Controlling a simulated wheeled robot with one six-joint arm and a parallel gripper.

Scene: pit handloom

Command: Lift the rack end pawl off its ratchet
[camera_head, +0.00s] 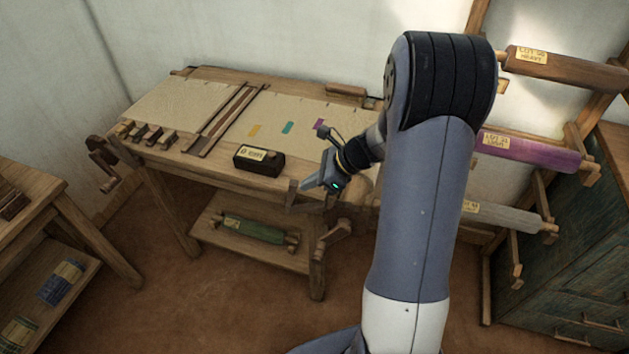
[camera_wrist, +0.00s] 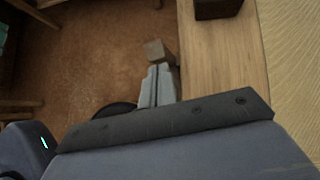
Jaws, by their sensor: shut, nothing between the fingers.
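My gripper (camera_head: 308,187) is at the front right corner of the wooden loom bench (camera_head: 205,166). Its two grey fingers are closed together in the wrist view (camera_wrist: 162,72), with nothing between them. A small wooden block (camera_wrist: 156,49) shows just beyond the fingertips, beside the bench edge; I cannot tell whether they touch it or whether it is the pawl. A wooden crank (camera_head: 335,236) hangs at the bench's right end, below my gripper. I cannot make out the pawl or ratchet clearly; my wrist and gripper cover part of that corner.
A dark labelled box (camera_head: 259,159) stands on the bench left of my gripper; a dark block shows in the wrist view (camera_wrist: 217,8). A green roll (camera_head: 253,229) lies on the lower shelf. Wall rollers (camera_head: 528,151) are at right. Floor in front is clear.

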